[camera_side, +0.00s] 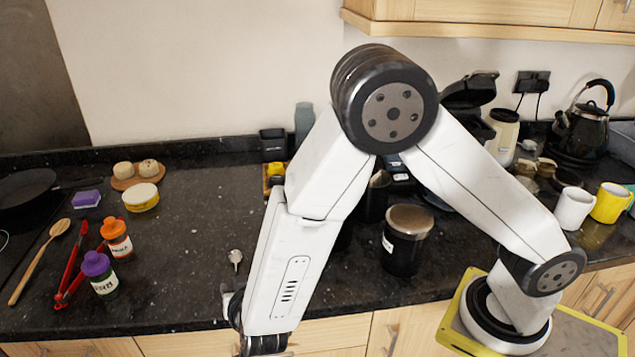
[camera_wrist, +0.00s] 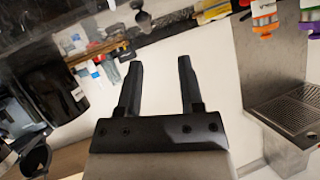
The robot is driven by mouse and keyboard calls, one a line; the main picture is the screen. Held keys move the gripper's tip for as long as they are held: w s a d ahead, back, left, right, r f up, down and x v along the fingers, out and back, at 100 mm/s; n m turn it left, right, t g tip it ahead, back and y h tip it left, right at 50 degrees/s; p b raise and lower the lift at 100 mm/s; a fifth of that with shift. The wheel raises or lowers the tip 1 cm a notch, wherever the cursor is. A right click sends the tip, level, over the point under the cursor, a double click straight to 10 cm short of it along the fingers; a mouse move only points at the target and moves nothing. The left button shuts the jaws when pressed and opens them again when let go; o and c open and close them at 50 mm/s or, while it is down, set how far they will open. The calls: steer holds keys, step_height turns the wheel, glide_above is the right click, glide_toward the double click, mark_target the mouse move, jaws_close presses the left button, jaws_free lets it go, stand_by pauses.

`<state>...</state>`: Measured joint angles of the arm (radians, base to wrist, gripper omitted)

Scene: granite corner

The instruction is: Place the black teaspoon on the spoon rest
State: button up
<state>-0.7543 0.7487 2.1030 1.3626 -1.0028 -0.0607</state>
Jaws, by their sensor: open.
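My gripper (camera_wrist: 158,75) is open in the wrist view, its two dark fingers apart with nothing between them. In the side view my arm reaches down to the counter's front edge, and the fingers cannot be made out there. A small silvery spoon-shaped piece (camera_side: 235,258) lies on the dark counter just left of my forearm. A similar piece shows at the top of the wrist view (camera_wrist: 142,16), beyond the fingertips. I cannot tell whether it is the spoon rest or a spoon. I cannot pick out a black teaspoon; my arm hides part of the counter.
Left are an orange-capped jar (camera_side: 117,240), purple-capped jar (camera_side: 100,275), red tongs (camera_side: 72,270) and wooden spoon (camera_side: 38,262). A black canister (camera_side: 405,252) stands right of my forearm. Mugs (camera_side: 575,207) and a kettle (camera_side: 582,130) are far right. Mid-left counter is clear.

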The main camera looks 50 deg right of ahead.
steer(key=w+d+r+n+y, duration=0.1)
steer(key=w+d+r+g+y, duration=0.1)
steer(key=y, duration=0.1)
steer(key=shift+d+r+n, duration=0.25)
steer(key=shift+r+n, duration=0.05)
steer(key=shift+n, duration=0.1)
steer(key=s+d+r+n+g+y, duration=0.1)
steer(key=s+d+r+n+g, duration=0.1)
steer(key=s+d, duration=0.5)
steer(key=s+d+r+n+g+y, duration=0.1)
steer(key=s+d+r+n+g, duration=0.1)
steer(key=s+d+n+g, duration=0.2)
steer(key=s+d+g, duration=0.1)
steer(key=s+d, duration=0.2)
steer(key=d, duration=0.1)
steer(key=shift+s+d+g, duration=0.2)
steer(key=shift+d+g, duration=0.1)
steer(key=shift+d, duration=0.05)
steer(key=shift+f, duration=0.1)
steer(key=shift+c, duration=1.7)
steer(key=shift+w, duration=0.1)
